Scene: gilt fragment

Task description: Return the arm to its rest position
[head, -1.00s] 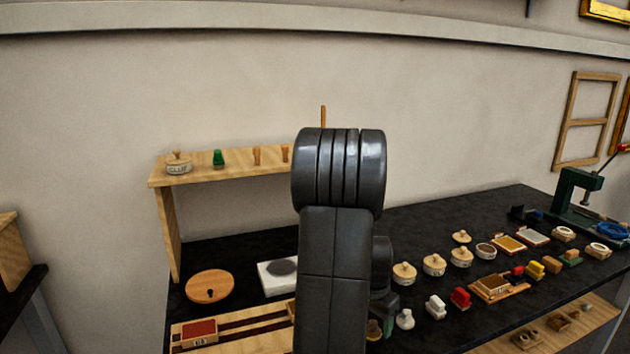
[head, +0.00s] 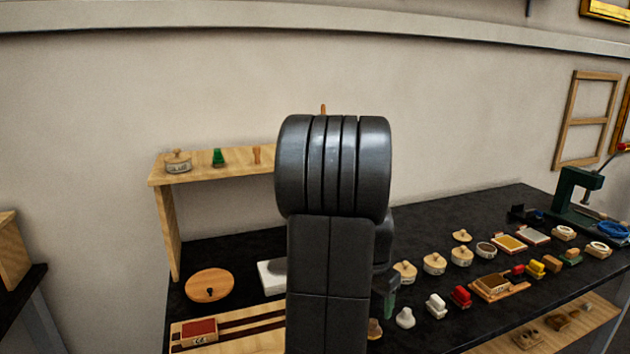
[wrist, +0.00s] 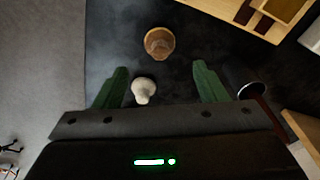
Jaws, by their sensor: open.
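My gripper (wrist: 158,88) shows in the wrist view with its two green fingers spread wide apart and nothing between the tips. A white knob-shaped piece (wrist: 144,90) and a brown round piece (wrist: 159,43) lie on the black bench below it. In the head view my arm stands upright in the middle and hides part of the bench and shelf. A green finger of my gripper (head: 389,304) shows just right of the arm, near the white piece (head: 405,318).
A wooden shelf (head: 225,168) holds a lidded jar (head: 178,162) and small tools. A round wooden disc (head: 211,285) lies at the bench's left. Lidded pots, brushes and trays crowd the right, with a green press (head: 575,190) at the far end.

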